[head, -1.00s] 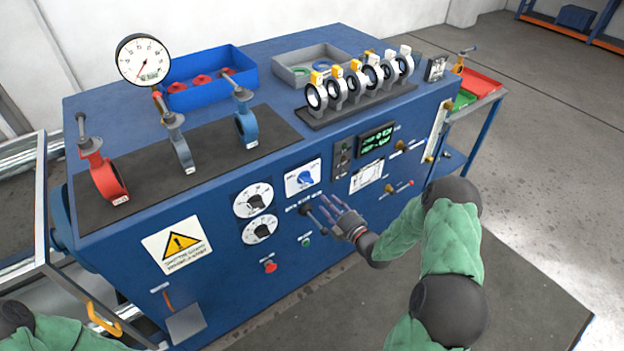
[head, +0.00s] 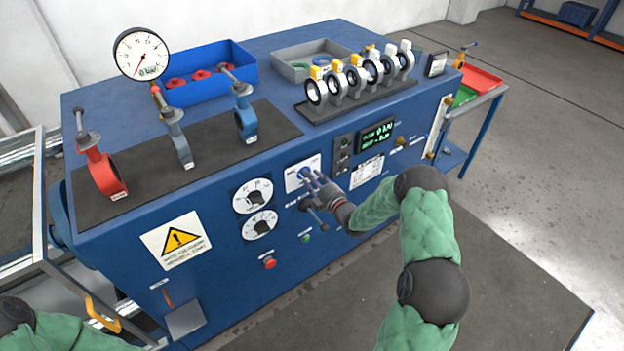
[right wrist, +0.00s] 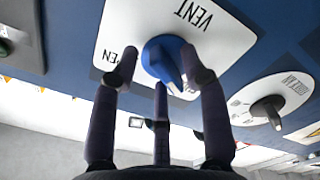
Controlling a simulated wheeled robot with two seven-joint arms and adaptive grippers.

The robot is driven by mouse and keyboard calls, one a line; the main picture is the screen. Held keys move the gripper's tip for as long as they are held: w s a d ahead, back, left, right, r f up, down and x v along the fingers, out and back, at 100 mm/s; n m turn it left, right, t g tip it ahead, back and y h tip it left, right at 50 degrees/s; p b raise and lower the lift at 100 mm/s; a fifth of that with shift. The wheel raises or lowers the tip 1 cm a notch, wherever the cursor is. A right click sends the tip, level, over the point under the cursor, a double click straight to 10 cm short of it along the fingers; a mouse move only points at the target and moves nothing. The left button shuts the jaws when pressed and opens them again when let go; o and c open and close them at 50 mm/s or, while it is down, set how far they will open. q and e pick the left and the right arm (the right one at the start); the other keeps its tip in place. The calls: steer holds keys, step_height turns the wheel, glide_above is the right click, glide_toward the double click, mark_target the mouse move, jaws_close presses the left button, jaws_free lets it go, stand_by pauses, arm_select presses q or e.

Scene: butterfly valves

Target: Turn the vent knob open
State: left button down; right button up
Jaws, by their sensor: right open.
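The vent knob (head: 304,174) is blue and sits on a white plate (head: 290,184) on the blue bench's front panel. In the right wrist view the knob (right wrist: 165,58) shows close up, with the word VENT on its plate (right wrist: 140,18) and letters ending in "EN" beside it. My right gripper (head: 314,183) is open in front of the knob. In the right wrist view its fingers (right wrist: 160,66) are spread, one on each side of the knob and one below. I cannot tell whether they touch it. My left gripper is not in view.
Two round dials (head: 253,195) lie left of the vent plate. A black-handled knob (head: 313,212) and a red button (head: 269,262) are below. A green display (head: 377,136) is to the right. Valves and a pressure gauge (head: 141,54) stand on the bench top.

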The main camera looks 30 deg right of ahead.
jaws_close()
steer(key=shift+f, duration=0.1)
steer(key=shift+a+f+m+b, duration=0.2)
steer(key=shift+m+b, duration=0.8)
steer(key=shift+m, duration=2.95)
steer(key=shift+a+f+m+b, duration=0.15)
steer(key=shift+m+b, duration=0.8)
steer(key=shift+m, duration=3.05)
steer(key=shift+a+f+m+b, duration=0.2)
steer(key=shift+m+b, duration=0.8)
steer(key=shift+m, duration=2.95)
steer(key=shift+r+m, duration=0.15)
steer(key=shift+m, duration=0.15)
